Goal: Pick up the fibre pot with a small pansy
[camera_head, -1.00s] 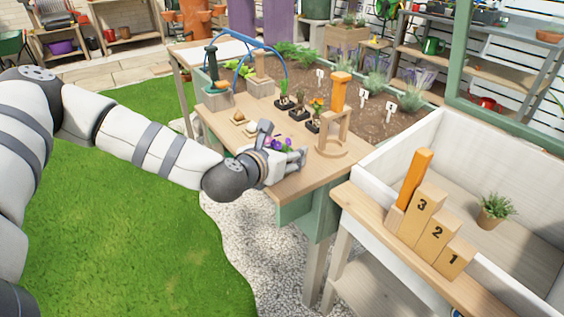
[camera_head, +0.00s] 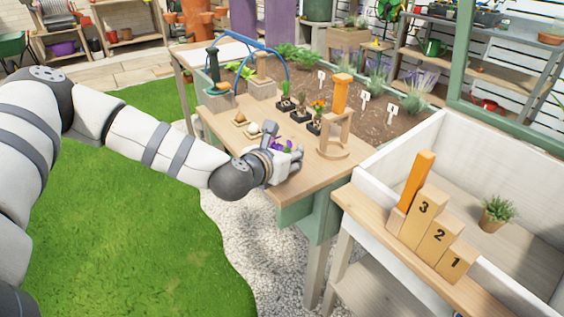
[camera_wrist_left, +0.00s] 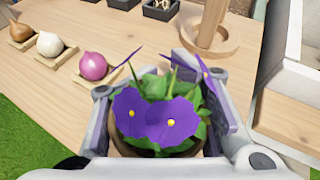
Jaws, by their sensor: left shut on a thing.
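The pansy (camera_wrist_left: 158,118) has purple flowers with yellow centres and green leaves. It stands in a brown fibre pot (camera_wrist_left: 125,146), mostly hidden by the flowers in the left wrist view. My left gripper (camera_wrist_left: 160,88) has a finger on each side of the pot and is shut on it. In the head view my left gripper (camera_head: 284,144) is low over the near edge of the wooden table, with purple petals (camera_head: 286,148) showing between its fingers. I cannot tell whether the pot touches the table. My right gripper is not in view.
A red onion (camera_wrist_left: 93,66) and a white bulb (camera_wrist_left: 49,44) lie on small boards left of the pot. A wooden ring stand (camera_head: 333,149) rises close behind. Black-potted seedlings (camera_head: 300,115) stand farther back. A white-walled bench with numbered blocks (camera_head: 424,215) is at right.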

